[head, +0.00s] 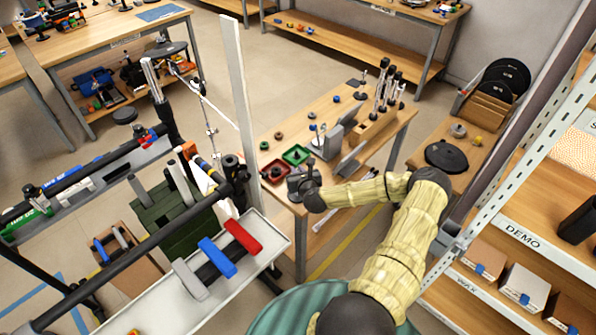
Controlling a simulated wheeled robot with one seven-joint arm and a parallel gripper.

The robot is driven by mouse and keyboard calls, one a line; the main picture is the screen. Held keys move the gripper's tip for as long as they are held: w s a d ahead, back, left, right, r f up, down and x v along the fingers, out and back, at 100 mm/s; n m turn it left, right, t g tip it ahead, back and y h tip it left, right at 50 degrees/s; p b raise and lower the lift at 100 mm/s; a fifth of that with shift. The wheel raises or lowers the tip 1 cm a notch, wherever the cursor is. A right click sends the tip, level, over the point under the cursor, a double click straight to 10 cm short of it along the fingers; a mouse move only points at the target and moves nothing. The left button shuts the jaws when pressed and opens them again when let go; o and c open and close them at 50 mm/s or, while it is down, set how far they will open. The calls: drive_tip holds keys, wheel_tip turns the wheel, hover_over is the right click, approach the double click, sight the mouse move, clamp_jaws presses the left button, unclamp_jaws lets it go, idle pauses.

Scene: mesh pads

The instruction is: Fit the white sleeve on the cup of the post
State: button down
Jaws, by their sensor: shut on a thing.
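My gripper (299,183) is a dark grey shape at the end of my yellowish arm, low over the near left corner of the wooden workbench (283,218). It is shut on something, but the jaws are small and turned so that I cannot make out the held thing. I cannot pick out the white sleeve for certain. A thin upright post with a small pale piece (319,131) stands farther back on the bench, apart from my gripper; I cannot tell whether it is the post with the cup.
A red tray (276,172) and a green tray (296,155) lie just behind my gripper. A grey block (343,134) and a wooden rack of dark upright rods (380,126) stand farther right. A tall pale upright (238,100) rises close on the left. Shelving is at right.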

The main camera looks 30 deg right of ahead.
drive_tip(key=c, duration=1.4)
unclamp_jaws()
drive_tip(key=shift+o, duration=0.2)
drive_tip(key=b+v, duration=0.1)
drive_tip(key=v, duration=1.6)
drive_tip(key=shift+b, duration=0.3)
drive_tip(key=shift+s, duration=0.15)
